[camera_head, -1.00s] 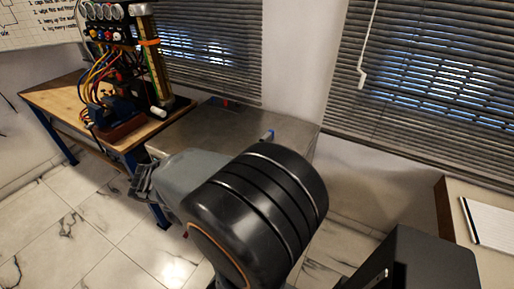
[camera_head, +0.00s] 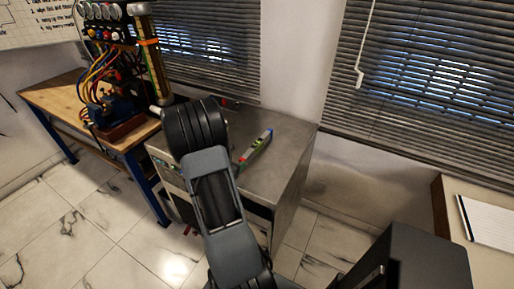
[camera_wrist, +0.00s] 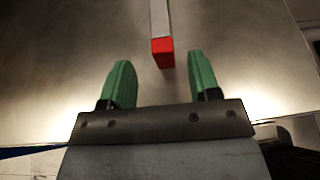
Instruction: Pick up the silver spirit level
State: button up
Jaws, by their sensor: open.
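In the wrist view, a silver bar with a red end (camera_wrist: 162,50), which looks like the silver spirit level, lies on a metal top. Its red end points toward my gripper (camera_wrist: 160,85) and sits just beyond the fingertips, roughly centred between them. The bar's far part runs out of the picture. My gripper's two green fingers are open, with nothing between them. In the head view my arm hides the gripper. A small red patch (camera_head: 224,100) shows at the back of the metal cabinet top; I cannot tell whether it belongs to the level.
A wooden bench (camera_head: 50,97) with a wired gauge rig (camera_head: 120,65) stands at left. Blinds hang behind. A paper pad (camera_head: 490,222) lies at right.

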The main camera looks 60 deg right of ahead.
aim_at(242, 159)
jog(key=shift+p+x, duration=0.65)
jog(key=shift+x, duration=3.1)
jog(key=shift+s+r, duration=0.1)
jog(key=shift+c, duration=0.3)
grip_shut()
